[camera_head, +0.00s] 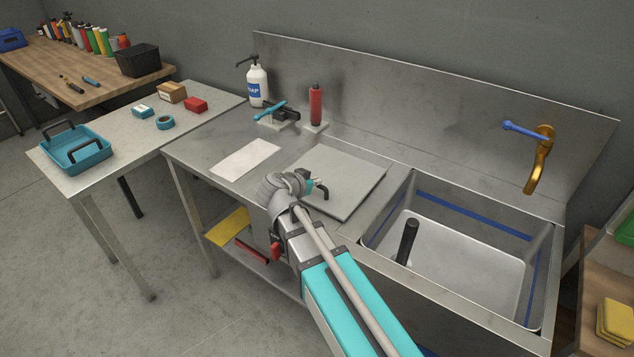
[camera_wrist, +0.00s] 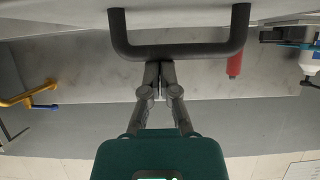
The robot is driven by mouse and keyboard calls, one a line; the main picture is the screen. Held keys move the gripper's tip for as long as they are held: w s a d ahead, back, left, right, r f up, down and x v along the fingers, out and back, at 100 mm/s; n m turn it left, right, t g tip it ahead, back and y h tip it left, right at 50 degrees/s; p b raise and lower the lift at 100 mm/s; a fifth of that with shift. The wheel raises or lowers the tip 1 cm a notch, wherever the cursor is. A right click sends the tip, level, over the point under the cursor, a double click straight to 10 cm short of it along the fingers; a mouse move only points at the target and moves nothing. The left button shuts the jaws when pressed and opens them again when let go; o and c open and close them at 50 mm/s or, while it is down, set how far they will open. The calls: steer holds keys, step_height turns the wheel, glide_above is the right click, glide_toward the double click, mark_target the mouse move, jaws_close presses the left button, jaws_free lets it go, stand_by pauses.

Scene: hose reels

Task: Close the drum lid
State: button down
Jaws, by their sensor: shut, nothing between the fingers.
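A flat square grey lid (camera_head: 352,180) lies on the steel counter, left of the sink; it looks nearly level. Its black bar handle (camera_head: 322,191) is partly hidden by my arm in the head view. In the wrist view the dark U-shaped handle (camera_wrist: 180,50) spans the upper middle, with the pale lid surface (camera_wrist: 180,18) behind it. My gripper (camera_wrist: 154,68) is shut and empty, with its fingertips right at the handle's bar; I cannot tell if they touch. In the head view my gripper (camera_head: 312,186) is over the lid's near left part. No drum body is clearly visible.
The sink basin (camera_head: 460,255) with a black upright tube (camera_head: 407,241) is at right. A soap bottle (camera_head: 257,83), a red bottle (camera_head: 316,104) and a blue-handled valve (camera_head: 270,112) stand at the back. A white sheet (camera_head: 245,159) lies left of the lid.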

steer(key=shift+s+f, duration=0.5)
steer(key=shift+r, duration=0.15)
steer(key=shift+w+d+r+p, duration=0.1)
steer(key=shift+w+r+p, duration=0.2)
steer(key=shift+r+p, duration=0.5)
steer(key=r+p, duration=0.3)
steer(key=shift+w+d+r, duration=0.15)
steer(key=shift+w, duration=0.2)
steer(key=s+a, duration=0.2)
steer(key=s+a+f+b, duration=0.1)
steer(key=s+a, duration=0.1)
steer(key=s, duration=0.1)
steer(key=s+a, duration=0.2)
steer(key=shift+s+a+f+b, duration=0.2)
steer(key=shift+s+f+b, duration=0.05)
steer(key=shift+f+b, duration=0.15)
